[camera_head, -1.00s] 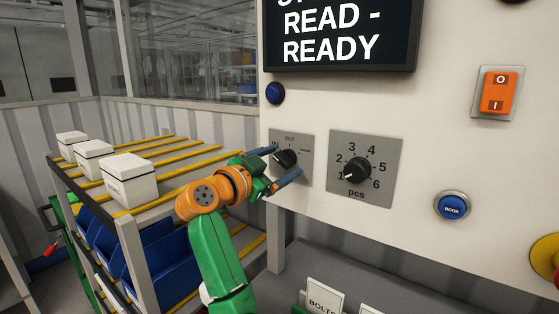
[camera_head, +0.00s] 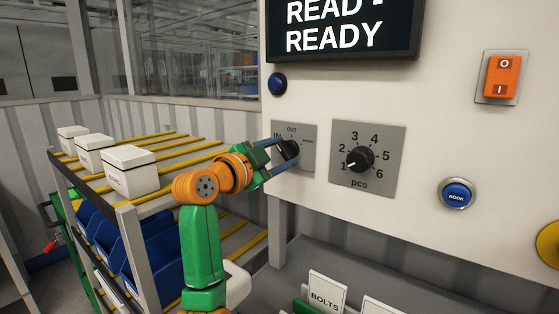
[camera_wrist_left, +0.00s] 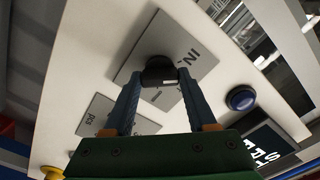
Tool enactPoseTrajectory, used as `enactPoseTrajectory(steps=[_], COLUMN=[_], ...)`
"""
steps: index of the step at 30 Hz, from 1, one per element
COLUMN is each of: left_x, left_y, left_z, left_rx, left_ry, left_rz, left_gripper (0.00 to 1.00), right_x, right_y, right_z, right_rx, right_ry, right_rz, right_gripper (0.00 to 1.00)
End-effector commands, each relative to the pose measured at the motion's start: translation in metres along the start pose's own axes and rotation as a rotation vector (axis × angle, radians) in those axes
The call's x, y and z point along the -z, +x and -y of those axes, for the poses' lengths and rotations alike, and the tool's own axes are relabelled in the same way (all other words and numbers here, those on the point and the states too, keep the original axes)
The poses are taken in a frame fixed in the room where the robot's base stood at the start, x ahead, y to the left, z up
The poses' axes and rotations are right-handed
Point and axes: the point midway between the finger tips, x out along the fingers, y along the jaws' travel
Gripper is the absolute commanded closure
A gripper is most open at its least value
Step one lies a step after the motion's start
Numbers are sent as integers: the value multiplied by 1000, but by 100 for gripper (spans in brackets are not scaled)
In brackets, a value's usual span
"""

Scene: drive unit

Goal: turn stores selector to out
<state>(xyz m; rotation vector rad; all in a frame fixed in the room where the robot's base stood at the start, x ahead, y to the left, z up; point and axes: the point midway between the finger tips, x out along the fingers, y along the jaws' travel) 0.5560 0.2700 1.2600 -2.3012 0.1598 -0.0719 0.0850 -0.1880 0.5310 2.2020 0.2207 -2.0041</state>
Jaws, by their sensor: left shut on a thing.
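The stores selector (camera_head: 290,149) is a black knob on a grey square plate at the left of the white panel. Its plate shows IN at left, OUT at top and a third small label at right. My left gripper (camera_head: 283,152) has its blue fingers at the knob, one on each side. In the left wrist view the knob (camera_wrist_left: 159,72) sits between the fingertips, and the gripper is shut on it. A white mark shows on the knob there, and IN is readable beside it. The pointer's direction is hard to tell in the head view. My right gripper is not in view.
Right of the selector is the pcs dial (camera_head: 359,159), then a blue BOOK button (camera_head: 457,194) and an orange rocker switch (camera_head: 502,77). A blue button (camera_head: 277,84) sits above the selector. A rack with white boxes (camera_head: 130,170) stands at left. A screen (camera_head: 340,30) reads READY.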

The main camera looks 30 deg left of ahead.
Motion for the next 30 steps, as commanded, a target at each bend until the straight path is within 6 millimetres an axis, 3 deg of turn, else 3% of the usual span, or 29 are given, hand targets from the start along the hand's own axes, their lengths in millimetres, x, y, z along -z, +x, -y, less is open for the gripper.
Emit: enactPoseTrajectory(steps=[15, 30], left_x=[1, 1], left_y=[0, 0], left_z=[2, 2], left_rx=[0, 2], left_ry=[465, 708], left_rz=[2, -1], left_gripper=[98, 98], right_x=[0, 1], right_y=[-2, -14], right_z=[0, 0], right_rx=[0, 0], right_ry=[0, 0], right_rz=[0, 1], right_gripper=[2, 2])
